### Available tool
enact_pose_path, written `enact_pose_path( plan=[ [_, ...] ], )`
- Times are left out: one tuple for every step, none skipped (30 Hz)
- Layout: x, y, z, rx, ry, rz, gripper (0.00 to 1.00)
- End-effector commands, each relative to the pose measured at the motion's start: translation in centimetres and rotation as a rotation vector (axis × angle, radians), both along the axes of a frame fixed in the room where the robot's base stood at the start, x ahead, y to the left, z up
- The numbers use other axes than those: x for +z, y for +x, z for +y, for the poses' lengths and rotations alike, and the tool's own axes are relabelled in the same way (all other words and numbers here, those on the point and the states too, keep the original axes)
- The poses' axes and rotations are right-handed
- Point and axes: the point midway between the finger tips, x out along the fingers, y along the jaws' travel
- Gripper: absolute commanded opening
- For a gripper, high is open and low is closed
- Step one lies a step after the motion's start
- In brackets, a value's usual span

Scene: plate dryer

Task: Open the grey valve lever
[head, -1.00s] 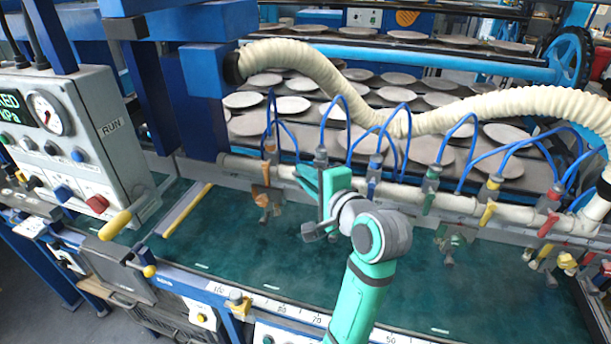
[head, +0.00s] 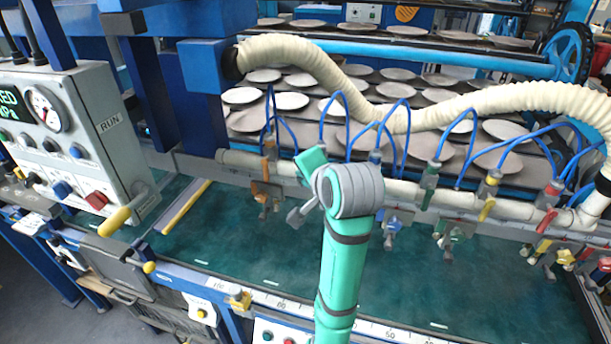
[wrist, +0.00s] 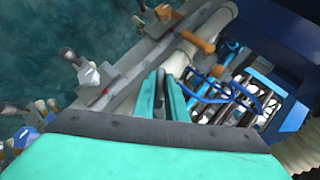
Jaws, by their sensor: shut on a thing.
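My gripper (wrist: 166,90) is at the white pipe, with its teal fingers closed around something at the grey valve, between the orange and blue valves. In the head view the teal hand (head: 311,161) is tilted, and my wrist and forearm cover most of this valve. The grey lever cannot be made out clearly in either view; the fingers hide it. I cannot tell its exact angle.
The orange lever (wrist: 192,40) is close beside the fingers. A blue valve (head: 394,222), a green lever (head: 428,199) and a yellow lever (head: 487,210) follow to the right. Blue hoses (head: 345,112) loop above the pipe (head: 400,188). A cream corrugated hose (head: 440,116) hangs behind.

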Motion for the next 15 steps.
enact_pose_path(
  plan=[
    [0.04,0.00,-0.04,-0.001,-0.003,0.000,0.00],
    [0.03,-0.01,-0.04,-0.001,-0.005,0.001,0.00],
    [0.03,-0.01,-0.04,0.000,-0.005,0.001,0.00],
    [0.02,0.00,-0.03,-0.001,-0.006,0.001,0.00],
    [0.02,0.00,-0.03,-0.001,-0.006,0.001,0.00],
    [0.02,0.00,-0.03,-0.001,-0.006,0.001,0.00],
    [0.02,0.00,-0.03,0.000,-0.005,0.001,0.00],
    [0.02,0.00,-0.03,0.000,-0.005,0.001,0.00],
    [0.02,0.00,-0.03,0.000,-0.005,0.001,0.00],
    [0.02,0.00,-0.03,0.000,-0.005,0.001,0.00],
    [0.02,0.00,-0.03,0.000,-0.005,0.001,0.00],
    [0.02,0.00,-0.03,0.000,-0.005,0.001,0.16],
    [0.02,0.00,-0.03,-0.001,-0.005,0.001,0.23],
    [0.02,0.00,-0.03,-0.001,-0.005,0.001,0.30],
    [0.02,0.00,-0.03,-0.001,-0.005,0.001,0.30]
  ],
)
